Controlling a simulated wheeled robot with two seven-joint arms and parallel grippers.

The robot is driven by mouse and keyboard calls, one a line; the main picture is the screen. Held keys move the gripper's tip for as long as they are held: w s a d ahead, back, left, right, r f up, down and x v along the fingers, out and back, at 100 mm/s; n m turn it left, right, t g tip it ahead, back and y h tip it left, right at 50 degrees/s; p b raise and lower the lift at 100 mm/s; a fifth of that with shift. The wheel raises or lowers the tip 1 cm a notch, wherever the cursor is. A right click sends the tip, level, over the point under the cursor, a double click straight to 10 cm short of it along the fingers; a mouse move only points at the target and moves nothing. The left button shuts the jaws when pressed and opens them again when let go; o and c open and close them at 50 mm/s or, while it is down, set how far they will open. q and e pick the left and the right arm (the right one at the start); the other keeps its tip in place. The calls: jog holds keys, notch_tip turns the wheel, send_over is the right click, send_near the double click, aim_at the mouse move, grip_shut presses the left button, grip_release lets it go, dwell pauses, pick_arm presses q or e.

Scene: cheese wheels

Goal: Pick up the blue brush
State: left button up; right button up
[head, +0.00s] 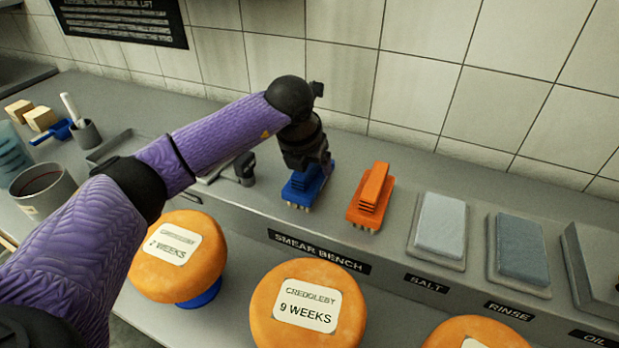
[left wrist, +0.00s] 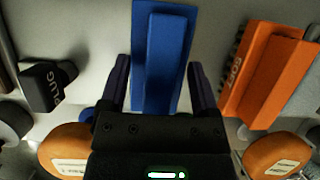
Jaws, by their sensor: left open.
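The blue brush (head: 301,189) stands on the raised grey ledge above the "SMEAR BENCH" label, partly hidden by my left gripper in the head view. In the left wrist view the blue brush (left wrist: 163,60) lies between the two fingers of my left gripper (left wrist: 158,85), with a gap visible on each side. My left gripper (head: 308,165) is open, directly over the brush and pointing down. My right gripper is in neither view.
An orange brush (head: 371,195) stands just right of the blue one. Salt (head: 441,228) and rinse (head: 519,250) pads sit further right. Orange cheese wheels (head: 308,308) stand in front, below the ledge. A tiled wall closes the back.

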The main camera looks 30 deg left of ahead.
pick_arm(q)
jog(key=shift+f, duration=0.2)
grip_shut()
dwell(0.3)
jog(key=shift+r, duration=0.2)
notch_tip(320, 180, up, 10)
jog(key=shift+r+p, duration=0.1)
jog(key=shift+p, duration=0.75)
jog(key=c, duration=0.6)
grip_release()
grip_shut()
